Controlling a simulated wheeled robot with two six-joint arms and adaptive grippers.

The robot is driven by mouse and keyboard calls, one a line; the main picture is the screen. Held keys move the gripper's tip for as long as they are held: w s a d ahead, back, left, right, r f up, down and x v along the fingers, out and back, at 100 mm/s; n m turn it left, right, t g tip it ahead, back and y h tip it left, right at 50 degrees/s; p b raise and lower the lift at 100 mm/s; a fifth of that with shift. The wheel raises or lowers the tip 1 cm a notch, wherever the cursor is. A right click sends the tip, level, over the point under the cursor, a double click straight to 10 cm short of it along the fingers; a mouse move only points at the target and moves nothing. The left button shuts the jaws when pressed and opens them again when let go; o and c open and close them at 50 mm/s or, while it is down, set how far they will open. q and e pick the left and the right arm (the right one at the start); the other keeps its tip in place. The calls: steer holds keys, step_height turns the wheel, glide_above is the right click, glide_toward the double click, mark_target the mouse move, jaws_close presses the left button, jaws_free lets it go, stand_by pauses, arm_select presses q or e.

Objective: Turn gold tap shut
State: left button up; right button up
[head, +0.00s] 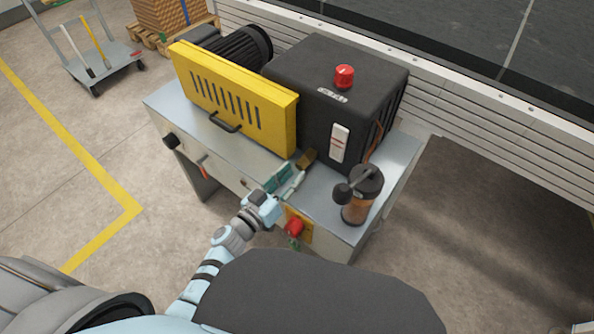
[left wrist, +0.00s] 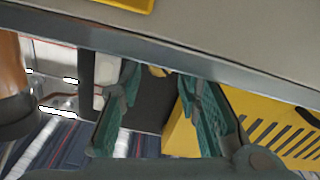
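The gold tap (head: 308,157) is a small brownish-gold piece at the front foot of the black machine housing (head: 335,100). In the left wrist view a bit of the gold tap (left wrist: 157,71) shows between the fingers, mostly cut off by the cabinet edge. My left gripper (head: 285,181) has teal fingers and reaches over the cabinet's front edge, just short of the tap. In the left wrist view the left gripper (left wrist: 161,108) is open, its fingers wide apart with nothing held. Contact with the tap cannot be made out. My right gripper is not in view.
A yellow guard (head: 235,98) stands left of the housing. An orange-brown canister (head: 359,200) with a black top stands right of the gripper. A red button (head: 295,227) sits on the cabinet front below. The cabinet's front edge (left wrist: 230,75) crosses the left wrist view.

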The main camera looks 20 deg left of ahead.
mark_target(302, 164)
arm_select(q)
steer(key=shift+x, duration=1.4)
steer(key=shift+a, duration=0.1)
jaws_close()
steer(key=shift+m, duration=0.4)
steer(key=m, duration=0.3)
steer(key=shift+m, duration=0.4)
steer(key=m, duration=0.6)
